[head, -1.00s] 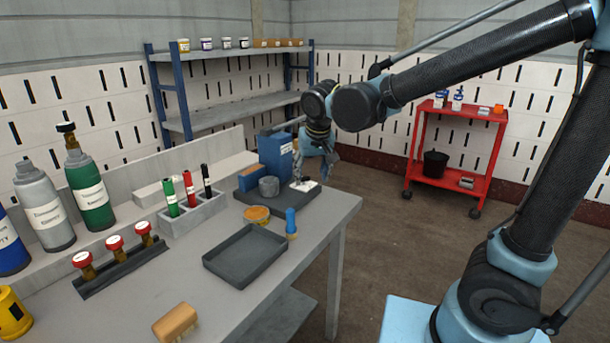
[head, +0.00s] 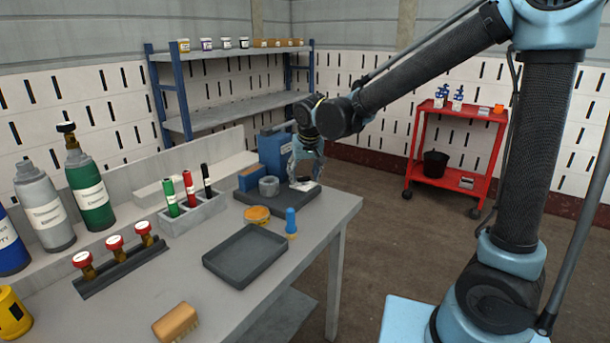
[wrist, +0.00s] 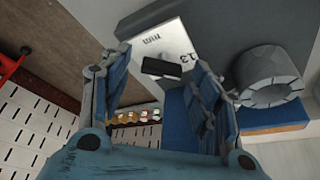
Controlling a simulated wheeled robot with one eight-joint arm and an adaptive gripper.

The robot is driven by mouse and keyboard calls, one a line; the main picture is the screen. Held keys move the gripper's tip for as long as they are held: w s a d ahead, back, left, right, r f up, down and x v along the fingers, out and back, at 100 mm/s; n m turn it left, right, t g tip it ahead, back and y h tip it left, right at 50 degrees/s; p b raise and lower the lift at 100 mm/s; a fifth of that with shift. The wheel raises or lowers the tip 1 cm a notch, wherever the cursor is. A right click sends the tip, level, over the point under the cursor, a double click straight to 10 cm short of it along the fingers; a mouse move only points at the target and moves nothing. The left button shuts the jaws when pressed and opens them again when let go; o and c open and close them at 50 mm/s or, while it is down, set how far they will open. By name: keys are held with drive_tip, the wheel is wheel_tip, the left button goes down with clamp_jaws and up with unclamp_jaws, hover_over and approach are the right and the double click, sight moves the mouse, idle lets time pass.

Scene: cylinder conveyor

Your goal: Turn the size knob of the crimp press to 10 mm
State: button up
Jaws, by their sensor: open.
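The crimp press (head: 251,212) is a dark base at the far end of the bench, with a grey ring-shaped head and a blue block. Its white size plate (head: 309,186) is at the right end. In the wrist view the plate (wrist: 177,40) shows "mm" and "13", and the black bar-shaped size knob (wrist: 161,68) lies across it. Its setting cannot be read surely. My gripper (head: 303,178) is over the plate and hides the knob in the head view. In the wrist view my gripper (wrist: 158,72) is open, with fingers either side of the knob, apparently not touching it.
The grey press head (wrist: 268,77) stands close to the right finger in the wrist view.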

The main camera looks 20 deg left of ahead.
drive_tip(key=c, duration=1)
drive_tip(key=shift+c, duration=0.4)
drive_tip(key=shift+m, duration=0.5)
drive_tip(key=m+h, duration=0.1)
drive_tip(key=m, duration=0.2)
drive_tip(key=shift+a+m+t+h, duration=0.2)
drive_tip(key=shift+m+t+h, duration=0.2)
drive_tip(key=m+h, duration=0.1)
drive_tip(key=m, duration=0.3)
drive_tip(key=shift+a+m+h, duration=0.1)
drive_tip(key=shift+m+h, duration=0.2)
drive_tip(key=shift+h, duration=0.1)
drive_tip(key=o, duration=1.1)
